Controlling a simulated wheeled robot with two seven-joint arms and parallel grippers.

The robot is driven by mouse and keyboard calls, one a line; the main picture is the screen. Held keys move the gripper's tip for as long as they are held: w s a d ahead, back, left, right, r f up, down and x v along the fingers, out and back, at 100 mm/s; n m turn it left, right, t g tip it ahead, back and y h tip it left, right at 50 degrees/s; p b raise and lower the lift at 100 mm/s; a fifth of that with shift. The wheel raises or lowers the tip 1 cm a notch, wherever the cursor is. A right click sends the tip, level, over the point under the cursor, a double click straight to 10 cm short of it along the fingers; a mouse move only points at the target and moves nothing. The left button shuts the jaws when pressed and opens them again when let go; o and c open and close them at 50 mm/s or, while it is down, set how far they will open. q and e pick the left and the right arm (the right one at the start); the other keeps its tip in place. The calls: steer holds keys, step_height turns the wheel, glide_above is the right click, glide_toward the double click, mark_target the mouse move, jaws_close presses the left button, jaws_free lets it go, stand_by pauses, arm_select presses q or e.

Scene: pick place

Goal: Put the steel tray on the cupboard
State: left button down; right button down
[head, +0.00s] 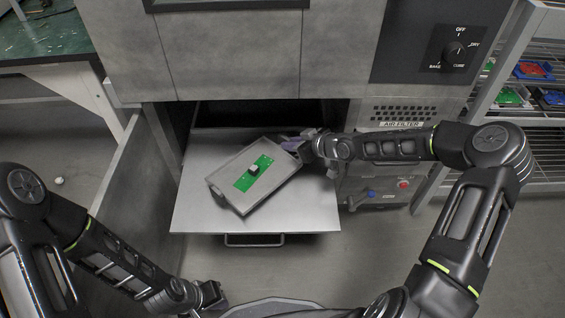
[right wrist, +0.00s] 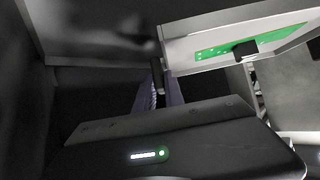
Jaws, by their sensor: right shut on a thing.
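My right gripper (head: 290,145) is shut on the tray's far right edge. In the right wrist view the tray (right wrist: 180,45) reaches right from the fingertips (right wrist: 162,82). The cupboard seems to be the large grey cabinet (head: 230,55) behind. My left gripper (head: 214,297) is low at the front, apart from the tray; its jaws are unclear.
The pulled-out shelf (head: 310,205) has a front handle (head: 254,241) and bare metal around the tray. An open grey door (head: 140,190) stands at its left. A control panel with a dial (head: 453,53) and a rack with bins (head: 533,70) are at the right.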

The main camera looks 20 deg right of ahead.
mark_target(291, 157)
steer(key=shift+f, duration=1.05)
steer(key=shift+f+b, duration=0.75)
steer(key=shift+f, duration=1.15)
steer(key=shift+f, duration=0.15)
steer(key=c, duration=1.4)
jaws_free()
steer(key=shift+c, duration=0.2)
